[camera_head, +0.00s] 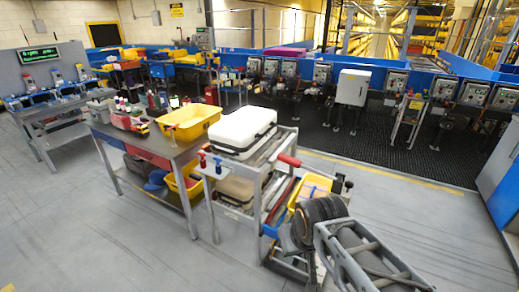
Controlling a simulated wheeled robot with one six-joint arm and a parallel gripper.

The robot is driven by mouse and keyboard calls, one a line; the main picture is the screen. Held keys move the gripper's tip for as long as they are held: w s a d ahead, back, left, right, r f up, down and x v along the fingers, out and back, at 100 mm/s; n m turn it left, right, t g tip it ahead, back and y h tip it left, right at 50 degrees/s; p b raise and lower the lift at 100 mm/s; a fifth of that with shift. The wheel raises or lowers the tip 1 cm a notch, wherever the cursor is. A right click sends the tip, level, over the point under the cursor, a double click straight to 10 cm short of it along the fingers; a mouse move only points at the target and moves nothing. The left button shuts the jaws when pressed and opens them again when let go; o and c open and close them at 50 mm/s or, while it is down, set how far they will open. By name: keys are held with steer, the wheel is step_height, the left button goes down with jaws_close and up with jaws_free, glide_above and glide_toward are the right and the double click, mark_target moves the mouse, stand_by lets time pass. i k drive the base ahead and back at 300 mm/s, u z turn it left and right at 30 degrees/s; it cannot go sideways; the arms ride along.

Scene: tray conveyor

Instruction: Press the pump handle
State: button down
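No part is plainly marked as the pump handle. A red-gripped bar (289,160) sticks out from the right side of a grey metal cart (262,190) in the middle of the view, and it may be the handle. Two small upright levers, one red (203,158) and one blue (218,164), stand at the cart's front left corner. A grey frame with black round parts fills the bottom right, beside the cart. It looks like my own arm, but I cannot make out any gripper fingers.
A white case (242,132) lies on the cart. A steel table (150,150) at its left holds a yellow bin (188,122) and several bottles. A bench with a green display (38,53) stands far left. A conveyor with grey boxes runs behind. The grey floor in front is clear.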

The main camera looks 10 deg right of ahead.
mark_target(284, 158)
steer(key=u, duration=0.25)
steer(key=i, duration=1)
steer(key=z, duration=0.15)
